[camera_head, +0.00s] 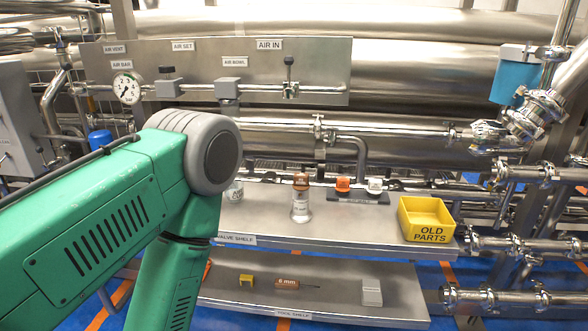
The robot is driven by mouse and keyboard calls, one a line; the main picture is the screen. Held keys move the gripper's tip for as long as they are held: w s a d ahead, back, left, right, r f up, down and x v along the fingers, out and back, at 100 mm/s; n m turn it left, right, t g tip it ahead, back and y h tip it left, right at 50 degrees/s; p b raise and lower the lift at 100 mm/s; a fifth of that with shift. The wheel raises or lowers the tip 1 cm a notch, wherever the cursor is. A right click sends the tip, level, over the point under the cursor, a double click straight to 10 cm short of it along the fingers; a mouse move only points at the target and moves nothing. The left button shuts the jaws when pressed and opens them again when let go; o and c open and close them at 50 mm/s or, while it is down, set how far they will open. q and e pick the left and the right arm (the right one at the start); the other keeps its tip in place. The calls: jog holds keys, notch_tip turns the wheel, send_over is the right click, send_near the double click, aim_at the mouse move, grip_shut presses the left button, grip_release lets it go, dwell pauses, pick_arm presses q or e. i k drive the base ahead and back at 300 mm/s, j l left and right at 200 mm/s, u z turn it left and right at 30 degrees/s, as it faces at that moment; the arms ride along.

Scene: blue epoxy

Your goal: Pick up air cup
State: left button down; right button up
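My green arm comes in from the left and fills the lower left. Its gripper is out of the picture, and so is my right gripper. A clear cup (300,211) with a white label and a brown-orange top stands upright on the valve shelf (345,236), right of my arm. The label is too small to read surely. Another clear labelled container (235,191) stands at the shelf's left, partly hidden by my arm. I cannot tell for sure which is the air cup. Neither is being touched by a visible gripper.
A dark rack (358,197) holds an orange-topped and a white-topped piece. A yellow OLD PARTS bin (427,219) stands at the shelf's right. The tool shelf (390,312) below holds small items. Pipes and an AIR-labelled panel (320,65) stand behind. Bare shelf lies between cup and bin.

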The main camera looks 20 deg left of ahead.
aim_at(234, 194)
jog(key=u, duration=2.1)
jog(key=i+j+z, duration=0.15)
jog(key=i, duration=0.3)
jog(key=i+j+z, duration=0.15)
jog(key=i, duration=0.35)
jog(key=i+j+z, duration=0.1)
jog(key=i, duration=0.35)
